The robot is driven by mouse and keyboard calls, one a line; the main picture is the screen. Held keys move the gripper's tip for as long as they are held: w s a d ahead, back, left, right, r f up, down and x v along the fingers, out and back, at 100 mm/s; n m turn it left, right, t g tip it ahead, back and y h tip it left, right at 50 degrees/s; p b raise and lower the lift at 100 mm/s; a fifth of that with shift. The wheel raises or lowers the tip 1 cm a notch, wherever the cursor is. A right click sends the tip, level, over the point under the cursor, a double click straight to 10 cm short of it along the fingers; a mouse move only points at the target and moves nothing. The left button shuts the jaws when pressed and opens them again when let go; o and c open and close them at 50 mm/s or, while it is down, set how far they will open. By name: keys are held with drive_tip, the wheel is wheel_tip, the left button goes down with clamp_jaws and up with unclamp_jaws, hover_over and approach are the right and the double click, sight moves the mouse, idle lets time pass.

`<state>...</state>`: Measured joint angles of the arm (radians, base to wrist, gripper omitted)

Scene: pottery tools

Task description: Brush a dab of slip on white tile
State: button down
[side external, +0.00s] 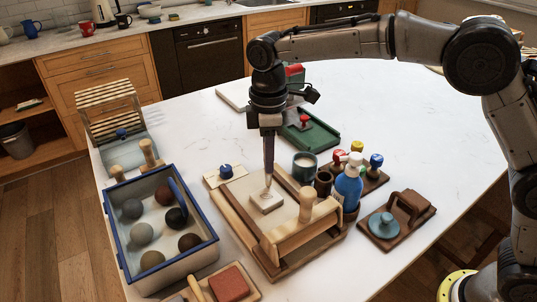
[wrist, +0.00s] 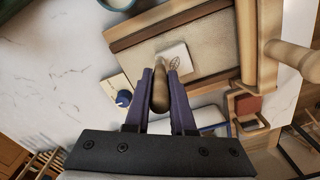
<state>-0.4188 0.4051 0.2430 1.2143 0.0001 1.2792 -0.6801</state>
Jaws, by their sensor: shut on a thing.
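The white tile (side external: 266,201) lies flat on a pale board (side external: 238,196) in a wooden frame; it also shows in the wrist view (wrist: 171,52). My gripper (side external: 268,172) points down over the tile. In the wrist view its purple fingers (wrist: 160,75) are shut on a brown, rounded wooden handle (wrist: 159,92), which looks like the brush. A thin pale tip shows at the tile's edge; whether it touches the tile I cannot tell. I see no clear slip mark on the tile. A dark green cup (side external: 304,166) with pale contents stands behind the frame, to the right.
A blue-rimmed box (side external: 150,262) of several balls is at the left. A blue bottle (side external: 348,188) and several coloured-knob stamps (side external: 376,161) stand to the right. The countertop (side external: 400,120) is clear at the far right.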

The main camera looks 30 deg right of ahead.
drive_tip(key=shift+d+f, duration=0.35)
drive_tip(key=shift+f, duration=0.2)
idle(1.1)
drive_tip(key=shift+a+r, duration=0.15)
drive_tip(key=shift+r, duration=3.6)
drive_tip(key=shift+f, duration=0.15)
drive_tip(key=s+d, duration=0.6)
drive_tip(key=d, duration=0.5)
drive_tip(key=shift+w+d+f, duration=0.1)
drive_tip(key=shift+f, duration=1.95)
drive_tip(key=shift+w+f, duration=0.1)
drive_tip(key=shift+f, duration=1.9)
